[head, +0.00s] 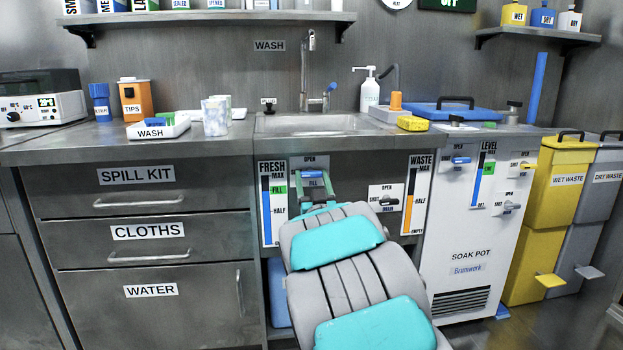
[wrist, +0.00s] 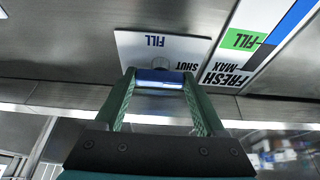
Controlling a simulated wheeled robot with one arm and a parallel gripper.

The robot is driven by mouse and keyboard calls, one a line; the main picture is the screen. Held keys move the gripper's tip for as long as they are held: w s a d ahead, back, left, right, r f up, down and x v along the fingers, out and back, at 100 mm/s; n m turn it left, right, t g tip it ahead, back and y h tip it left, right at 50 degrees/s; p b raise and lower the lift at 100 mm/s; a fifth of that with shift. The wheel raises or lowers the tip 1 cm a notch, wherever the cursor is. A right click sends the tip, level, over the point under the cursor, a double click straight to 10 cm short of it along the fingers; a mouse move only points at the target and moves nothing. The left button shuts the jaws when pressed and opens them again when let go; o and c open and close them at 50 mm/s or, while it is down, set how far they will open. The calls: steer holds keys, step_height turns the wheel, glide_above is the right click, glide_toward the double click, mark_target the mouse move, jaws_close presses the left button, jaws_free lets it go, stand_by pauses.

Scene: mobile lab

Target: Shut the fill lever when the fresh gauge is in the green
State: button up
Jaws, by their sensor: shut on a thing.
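The fill lever (head: 312,174) has a blue handle on a white plate marked OPEN, on the steel front below the sink. My gripper (head: 318,197) reaches up to it, and its fingers are closed on the blue handle. In the wrist view, upside down, the handle (wrist: 160,77) lies between the fingertips (wrist: 160,76); FILL and SHUT show on the plate and the OPEN mark is hidden. I cannot tell exactly how the lever is turned. The fresh gauge (head: 272,204) is left of the lever. Its blue column appears to reach the green FILL band (wrist: 243,39).
The waste gauge (head: 416,194) with an orange column and a drain lever (head: 386,199) are to the right. The soak pot cabinet (head: 470,230) stands farther right. Drawers (head: 150,230) fill the left. The sink (head: 315,124) is above.

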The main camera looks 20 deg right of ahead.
steer(key=o, duration=1.3)
steer(key=shift+s, duration=0.1)
steer(key=v, duration=0.7)
steer(key=shift+s+a+f, duration=0.1)
steer(key=shift+s+f, duration=0.05)
steer(key=shift+s, duration=0.15)
